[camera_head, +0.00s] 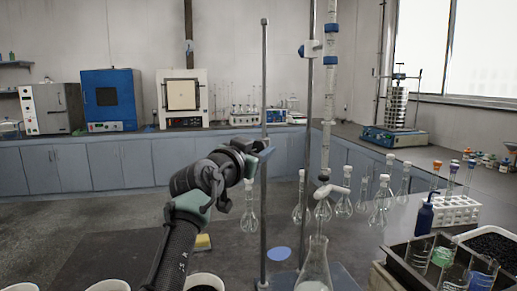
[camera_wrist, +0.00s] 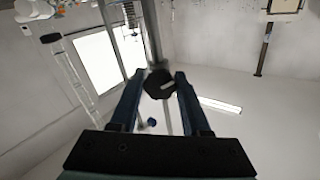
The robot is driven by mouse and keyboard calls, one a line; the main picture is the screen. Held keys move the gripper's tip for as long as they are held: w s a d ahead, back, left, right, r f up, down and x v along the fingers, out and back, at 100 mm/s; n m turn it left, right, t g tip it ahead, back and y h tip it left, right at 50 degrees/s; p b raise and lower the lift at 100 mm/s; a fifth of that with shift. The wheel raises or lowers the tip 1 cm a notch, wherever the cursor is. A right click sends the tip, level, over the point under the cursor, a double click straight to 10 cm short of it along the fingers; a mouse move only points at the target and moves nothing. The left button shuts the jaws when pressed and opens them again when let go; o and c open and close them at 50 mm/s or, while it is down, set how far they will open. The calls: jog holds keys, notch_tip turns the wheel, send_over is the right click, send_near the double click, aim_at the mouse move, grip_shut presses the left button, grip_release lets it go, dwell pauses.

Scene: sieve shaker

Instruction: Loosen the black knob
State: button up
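A black knob (camera_wrist: 159,83) with a pale mark on its face shows in the wrist view, between the tips of my two dark blue fingers. My gripper (camera_wrist: 159,76) is open around it, with the fingers spread to about the knob's width; I cannot tell whether they touch it. In the head view my gripper (camera_head: 260,150) is beside the left thin metal rod (camera_head: 264,90), and no knob shows clearly there. The sieve shaker (camera_head: 396,108), a stack of sieves on a blue base, stands on the back right bench, well apart from my gripper.
A burette (camera_head: 328,95) on a second rod stands right of my gripper, above a conical flask (camera_head: 314,268). Several flasks hang around it. A white rack (camera_head: 455,212) and a blue bottle (camera_head: 424,218) are at the right.

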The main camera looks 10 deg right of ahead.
grip_shut()
jog(key=shift+d+r+n+p, duration=0.1)
jog(key=shift+r+n+p, duration=0.05)
jog(key=shift+n+p, duration=1.05)
jog(key=shift+n, duration=0.3)
jog(key=shift+f, duration=0.2)
jog(key=o, duration=0.7)
grip_release()
jog(key=b+v, duration=0.1)
jog(key=v, duration=1.2)
